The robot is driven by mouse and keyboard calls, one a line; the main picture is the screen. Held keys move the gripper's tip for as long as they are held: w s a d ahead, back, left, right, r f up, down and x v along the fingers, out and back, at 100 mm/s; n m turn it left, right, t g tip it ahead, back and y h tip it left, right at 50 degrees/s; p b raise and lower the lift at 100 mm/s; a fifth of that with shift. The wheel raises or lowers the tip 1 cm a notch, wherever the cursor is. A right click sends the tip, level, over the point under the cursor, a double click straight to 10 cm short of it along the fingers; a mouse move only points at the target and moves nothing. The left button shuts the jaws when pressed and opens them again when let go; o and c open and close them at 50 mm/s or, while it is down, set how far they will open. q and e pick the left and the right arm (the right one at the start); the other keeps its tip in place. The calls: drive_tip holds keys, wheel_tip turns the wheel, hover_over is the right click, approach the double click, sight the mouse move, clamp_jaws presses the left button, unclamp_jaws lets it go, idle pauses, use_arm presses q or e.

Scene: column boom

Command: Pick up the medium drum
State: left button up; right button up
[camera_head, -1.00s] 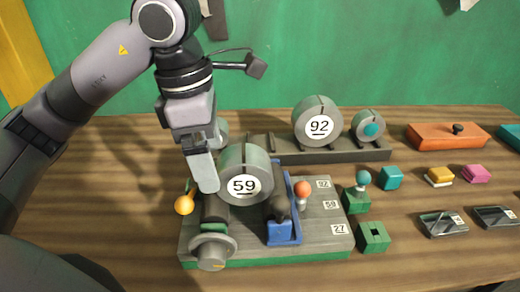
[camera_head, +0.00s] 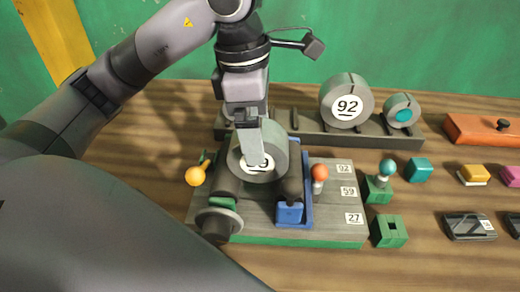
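The medium drum (camera_head: 277,158), a grey cylinder with a partly covered round white label, sits on the grey and green stand (camera_head: 330,225), between dark supports. The earlier frame shows its label as 59. My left gripper (camera_head: 258,150) points down at the drum. My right gripper is not in view.
A larger drum marked 92 (camera_head: 347,104) and a smaller drum with a teal centre (camera_head: 402,111) stand on a dark rack (camera_head: 385,135) behind. An orange ball knob (camera_head: 320,172) and a yellow ball (camera_head: 196,176) flank the drum. Small blocks and a green socket (camera_head: 390,231) lie right.

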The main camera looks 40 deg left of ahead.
use_arm(q)
drive_tip(key=f, duration=0.4)
drive_tip(key=shift+w+d+f, duration=0.2)
drive_tip(key=shift+w+f, duration=0.1)
drive_tip(key=shift+f, duration=0.1)
drive_tip(key=c, duration=1.2)
drive_tip(key=shift+r, duration=0.15)
drive_tip(key=shift+c, duration=0.2)
drive_tip(key=shift+r, duration=0.55)
wheel_tip(320, 180, up, 19)
drive_tip(key=p, duration=0.4)
drive_tip(key=shift+f, duration=0.15)
